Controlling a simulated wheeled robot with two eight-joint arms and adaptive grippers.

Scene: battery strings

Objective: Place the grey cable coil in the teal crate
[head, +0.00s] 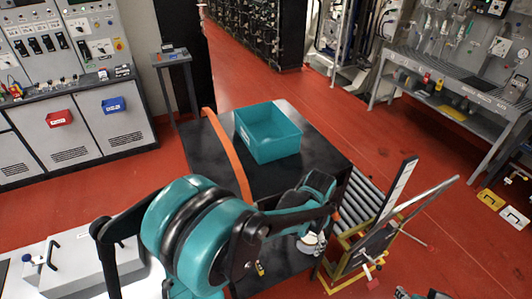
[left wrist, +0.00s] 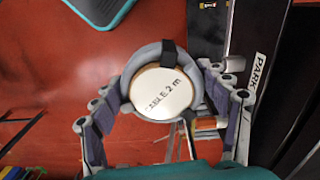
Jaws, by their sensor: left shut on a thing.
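The grey cable coil (left wrist: 127,84) is a thick ring with dark straps and a white disc reading "CABLE 2 m". It sits between the fingers of my left gripper (left wrist: 163,92), which is shut on it. In the head view the coil (head: 310,245) shows small and partly hidden below my left gripper (head: 316,226), near the dark table's front right corner. The teal crate (head: 272,152) stands open on the far part of the table, and its visible inside looks empty. A corner of the crate (left wrist: 100,14) also shows in the left wrist view.
An orange strip (head: 228,155) runs along the dark table (head: 322,151) left of the crate. A yellow-framed roller stand (head: 365,200) with upright bars adjoins the table's right side. My left arm hides the table's near left part. Red floor lies clear behind.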

